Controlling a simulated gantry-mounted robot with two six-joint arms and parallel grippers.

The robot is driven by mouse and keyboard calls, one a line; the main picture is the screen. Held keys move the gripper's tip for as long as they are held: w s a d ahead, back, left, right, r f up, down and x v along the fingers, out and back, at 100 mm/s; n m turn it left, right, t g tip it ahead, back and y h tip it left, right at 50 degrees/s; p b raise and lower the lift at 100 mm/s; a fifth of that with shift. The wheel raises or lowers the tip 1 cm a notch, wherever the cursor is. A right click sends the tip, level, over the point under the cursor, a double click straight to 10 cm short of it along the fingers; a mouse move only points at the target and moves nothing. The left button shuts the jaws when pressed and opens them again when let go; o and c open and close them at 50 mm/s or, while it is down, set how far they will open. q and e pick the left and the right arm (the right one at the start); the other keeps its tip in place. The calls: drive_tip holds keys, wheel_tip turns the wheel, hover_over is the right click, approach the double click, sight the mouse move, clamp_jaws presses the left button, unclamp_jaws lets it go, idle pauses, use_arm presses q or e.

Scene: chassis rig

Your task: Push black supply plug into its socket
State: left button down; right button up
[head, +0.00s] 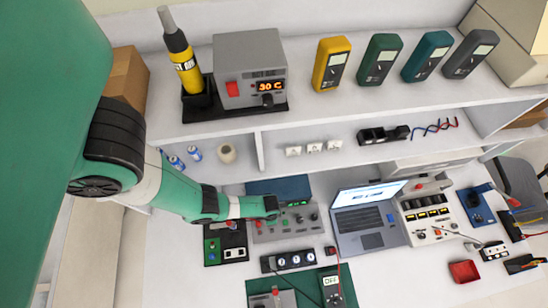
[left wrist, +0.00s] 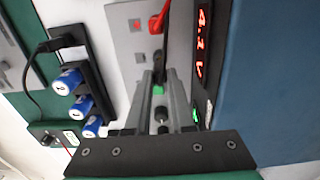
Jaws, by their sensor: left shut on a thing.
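My left gripper (head: 272,207) is at the front panel of the grey bench supply (head: 285,224) in the head view. In the left wrist view its two grey fingers (left wrist: 160,82) are close together, shut on a slim dark thing that I take to be the black supply plug (left wrist: 165,45). The supply's panel (left wrist: 128,45) lies beyond the fingertips, with a lit red display beside it. A red plug with a red lead (left wrist: 157,20) stands at the panel near the tips. The black plug's socket is hidden, and I cannot tell whether plug and socket touch. My right gripper is not in view.
A laptop (head: 365,219) stands close on the right. A multimeter (head: 332,289) lies in front. The shelf (head: 340,110) overhangs behind.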

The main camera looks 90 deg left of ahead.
use_arm(q)
drive_tip(key=shift+f+b, duration=1.1)
drive_tip(key=shift+f, duration=0.15)
drive_tip(key=c, duration=0.7)
unclamp_jaws()
